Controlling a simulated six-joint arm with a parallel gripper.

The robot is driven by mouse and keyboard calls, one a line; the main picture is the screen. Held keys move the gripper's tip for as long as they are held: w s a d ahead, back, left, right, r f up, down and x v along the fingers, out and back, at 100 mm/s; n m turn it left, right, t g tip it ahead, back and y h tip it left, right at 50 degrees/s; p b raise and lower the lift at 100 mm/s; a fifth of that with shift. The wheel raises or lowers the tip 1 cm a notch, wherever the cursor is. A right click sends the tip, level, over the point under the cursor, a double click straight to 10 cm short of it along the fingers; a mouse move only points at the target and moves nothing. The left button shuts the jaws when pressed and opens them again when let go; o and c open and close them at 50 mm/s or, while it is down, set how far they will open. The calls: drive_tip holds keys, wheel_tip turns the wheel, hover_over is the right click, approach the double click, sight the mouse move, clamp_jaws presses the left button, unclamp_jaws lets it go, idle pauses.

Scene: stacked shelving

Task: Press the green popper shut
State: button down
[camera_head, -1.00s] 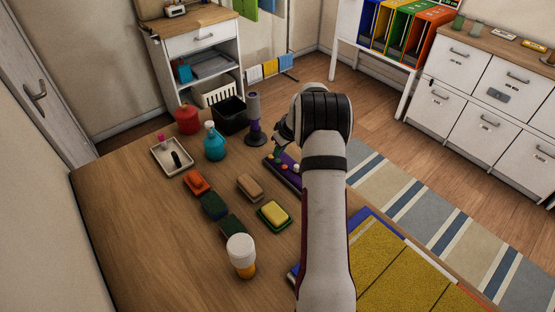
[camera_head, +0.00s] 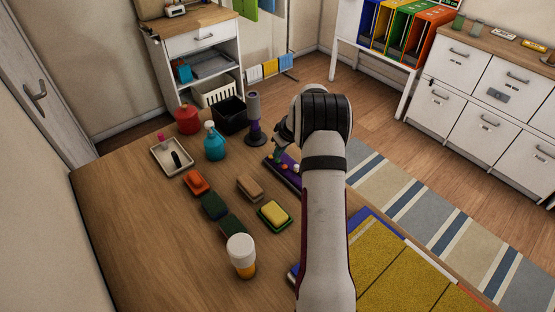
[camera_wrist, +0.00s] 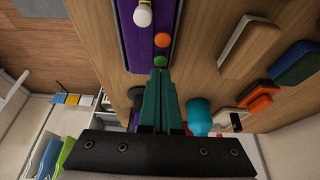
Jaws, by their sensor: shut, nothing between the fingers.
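A dark purple strip (camera_wrist: 133,45) lies on the table, with a white knob (camera_wrist: 143,17), an orange popper (camera_wrist: 162,40) and the green popper (camera_wrist: 160,61) in the wrist view. The strip also shows in the head view (camera_head: 287,178), partly behind my arm. My gripper (camera_wrist: 161,72) has its teal fingers together and empty. Its tips are right at the green popper and hide part of it. I cannot tell whether they touch it or whether it is up or pressed down.
A purple-grey cylinder on a stand (camera_head: 254,119), a teal bottle (camera_head: 214,142) and a black bin (camera_head: 230,115) stand beyond the strip. Sponges, including a yellow one (camera_head: 276,213), lie left of it. A cup (camera_head: 241,258) stands nearer. The left tabletop is clear.

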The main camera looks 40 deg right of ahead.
sight(278, 161)
drive_tip(key=shift+f, duration=0.85)
idle(0.5)
drive_tip(key=shift+r, duration=3.5)
